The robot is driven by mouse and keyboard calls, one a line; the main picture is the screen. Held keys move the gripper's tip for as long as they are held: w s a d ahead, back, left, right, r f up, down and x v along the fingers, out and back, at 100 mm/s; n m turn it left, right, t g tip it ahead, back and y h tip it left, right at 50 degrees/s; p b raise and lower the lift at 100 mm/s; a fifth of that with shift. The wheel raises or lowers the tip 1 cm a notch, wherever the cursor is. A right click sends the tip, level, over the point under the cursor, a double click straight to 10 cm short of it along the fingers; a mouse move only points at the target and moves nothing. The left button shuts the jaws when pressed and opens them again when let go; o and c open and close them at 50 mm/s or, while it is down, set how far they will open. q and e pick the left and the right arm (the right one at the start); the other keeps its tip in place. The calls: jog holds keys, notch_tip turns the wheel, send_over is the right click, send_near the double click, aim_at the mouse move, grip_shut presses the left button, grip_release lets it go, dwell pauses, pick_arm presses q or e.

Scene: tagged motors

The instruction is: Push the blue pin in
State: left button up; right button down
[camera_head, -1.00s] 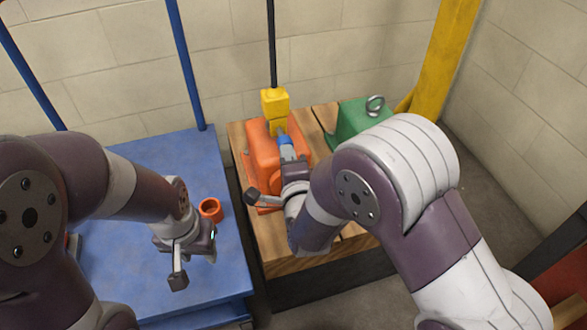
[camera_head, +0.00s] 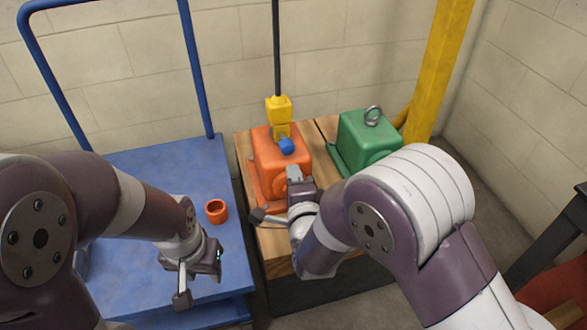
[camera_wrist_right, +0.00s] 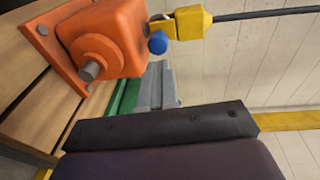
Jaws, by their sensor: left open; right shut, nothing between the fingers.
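The blue pin (camera_head: 287,146) shows as a round blue head at the yellow hook block (camera_head: 279,110) above the orange motor (camera_head: 268,158). The right wrist view shows the blue head (camera_wrist_right: 158,42) beside the yellow block (camera_wrist_right: 190,22), with the orange motor (camera_wrist_right: 110,40) to its left. How deep the pin sits is hidden. My right gripper (camera_head: 294,174) is shut and empty, in front of the motor and apart from the pin; its grey fingers show in the right wrist view (camera_wrist_right: 158,85). My left gripper (camera_head: 182,285) is open and empty over the blue cart.
A green motor (camera_head: 368,140) with a lifting ring stands right of the orange one on the wooden pallet (camera_head: 325,128). An orange cup (camera_head: 216,211) sits on the blue cart (camera_head: 150,165). A yellow post (camera_head: 437,70) rises behind. A dark cable (camera_head: 277,45) runs up from the yellow block.

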jog(key=p+v, duration=0.1)
jog(key=v, duration=0.5)
jog(key=shift+s+p, duration=0.3)
jog(key=shift+s, duration=0.1)
jog(key=shift+d+f, duration=0.1)
